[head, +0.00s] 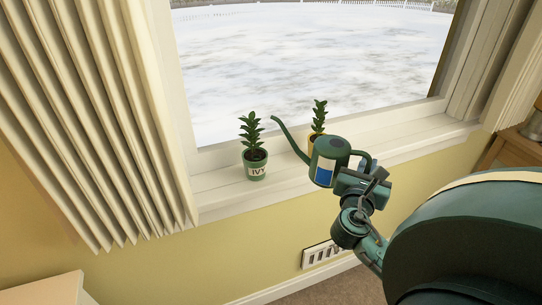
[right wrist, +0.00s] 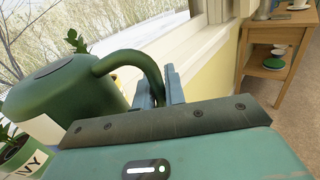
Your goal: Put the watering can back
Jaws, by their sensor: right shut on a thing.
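The green watering can (head: 328,148), with a white and blue patch on its side, is upright in front of the window in the head view. Its long spout points up and left. My right gripper (head: 366,168) is shut on its handle at the right side. In the right wrist view my right gripper's fingers (right wrist: 160,88) are around the handle (right wrist: 140,62), with the can's body (right wrist: 70,95) to the left. I cannot tell whether the can's base touches the sill. My left gripper is not in view.
A potted plant labelled IVY (head: 257,166) stands on the windowsill (head: 222,198), left of the can. Another plant (head: 319,112) is partly hidden behind the can. A curtain (head: 95,110) hangs at left. A wooden side table (right wrist: 272,72) holding dishes stands at right.

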